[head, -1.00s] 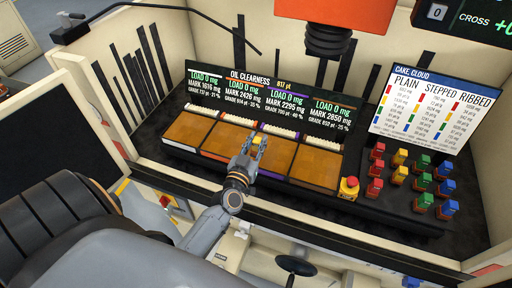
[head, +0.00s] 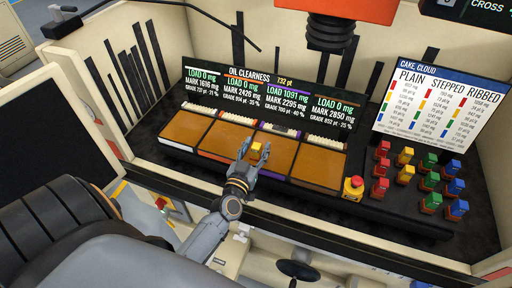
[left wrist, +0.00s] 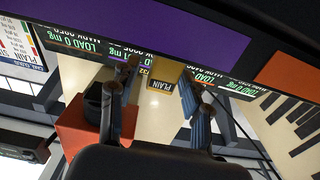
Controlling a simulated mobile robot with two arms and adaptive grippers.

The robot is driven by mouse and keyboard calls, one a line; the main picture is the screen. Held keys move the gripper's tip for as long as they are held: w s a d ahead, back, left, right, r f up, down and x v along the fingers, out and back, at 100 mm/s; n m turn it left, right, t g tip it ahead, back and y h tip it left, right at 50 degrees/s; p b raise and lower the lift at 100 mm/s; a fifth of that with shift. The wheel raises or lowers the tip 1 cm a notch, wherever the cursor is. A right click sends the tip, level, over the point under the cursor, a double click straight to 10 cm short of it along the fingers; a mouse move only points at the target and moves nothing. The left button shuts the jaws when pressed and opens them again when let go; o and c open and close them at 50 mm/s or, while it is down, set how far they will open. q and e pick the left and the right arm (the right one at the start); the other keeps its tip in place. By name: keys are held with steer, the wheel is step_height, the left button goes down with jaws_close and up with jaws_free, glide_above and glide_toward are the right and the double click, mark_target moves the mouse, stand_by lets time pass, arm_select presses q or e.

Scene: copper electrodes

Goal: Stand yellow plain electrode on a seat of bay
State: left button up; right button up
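The yellow plain electrode (head: 256,146) stands in the third bay from the left (head: 280,158), the one with the purple strip, and its panel reads LOAD 1091 mg. My left gripper (head: 253,152) is open around it, one finger on each side. In the left wrist view the electrode (left wrist: 164,78) shows its PLAIN label between the parted fingers (left wrist: 157,88); its foot and seat are hidden. My right gripper is not in view.
Red, yellow, green and blue electrodes (head: 405,174) stand in rows at the right. A red-topped button (head: 354,186) sits beside the rightmost bay. A load panel (head: 270,90) runs behind the bays. An orange device (head: 340,10) hangs overhead.

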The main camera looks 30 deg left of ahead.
arm_select(q)
steer(key=shift+r, duration=0.15)
steer(key=b+v, duration=0.2)
steer(key=v, duration=1)
stand_by(0.6)
